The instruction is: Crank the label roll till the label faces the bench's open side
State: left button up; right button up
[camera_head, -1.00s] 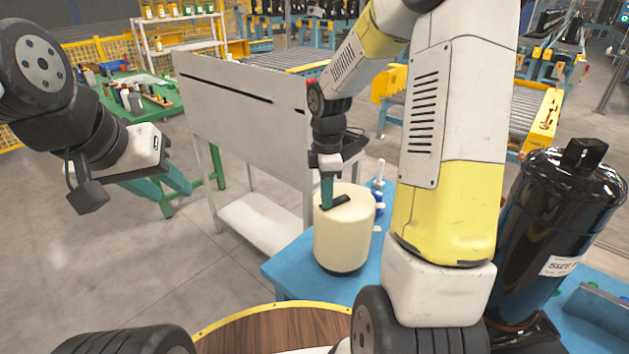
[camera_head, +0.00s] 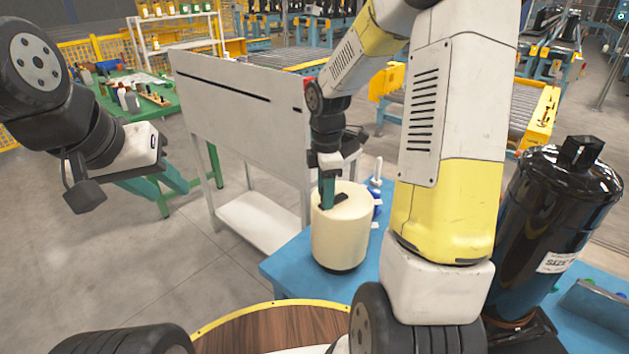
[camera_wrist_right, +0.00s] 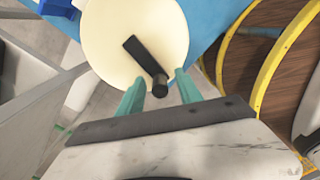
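The label roll (camera_head: 340,240), a cream upright cylinder, stands on the blue bench (camera_head: 290,265). A black crank bar lies across its top; the crank (camera_wrist_right: 139,54) with its round knob (camera_wrist_right: 160,88) shows clearly in the right wrist view. My right gripper (camera_head: 328,200) is over the roll's top, fingers pointing down. In the right wrist view its teal fingers (camera_wrist_right: 160,80) stand on either side of the knob, with gaps visible. No label shows on the visible side of the roll. My left gripper (camera_head: 180,198) is empty at the left, fingers apart, away from the bench.
A grey-white panel stand (camera_head: 240,110) stands behind and left of the roll. A white-topped blue item (camera_head: 376,185) is close behind the roll. A black compressor (camera_head: 560,215) stands at the right. A round wooden top with yellow rim (camera_head: 270,330) is in front.

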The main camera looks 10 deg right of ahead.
notch_tip(320, 180, up, 7)
jog(key=shift+f, duration=0.1)
jog(key=shift+r, duration=0.5)
jog(key=shift+r, duration=0.1)
jog(key=s+r+m+t+y, duration=0.1)
jog(key=s+r+m+t, duration=0.1)
jog(key=s+r+m, duration=0.3)
jog(key=s+a+r+m+t+y, duration=0.1)
jog(key=s+r+m+t, duration=0.2)
jog(key=s+m, duration=0.7)
notch_tip(320, 180, up, 2)
jog(key=shift+s+a+r+m+t, duration=0.15)
jog(key=shift+s+r+m+t, duration=0.2)
jog(key=shift+s, duration=0.3)
jog(key=shift+s+a+f+m+t, duration=0.1)
jog(key=shift+s+m+t, duration=0.15)
jog(key=shift+s+m, duration=0.45)
jog(key=shift+c, duration=0.6)
jog(key=shift+w+a, duration=0.1)
jog(key=shift+a, duration=0.05)
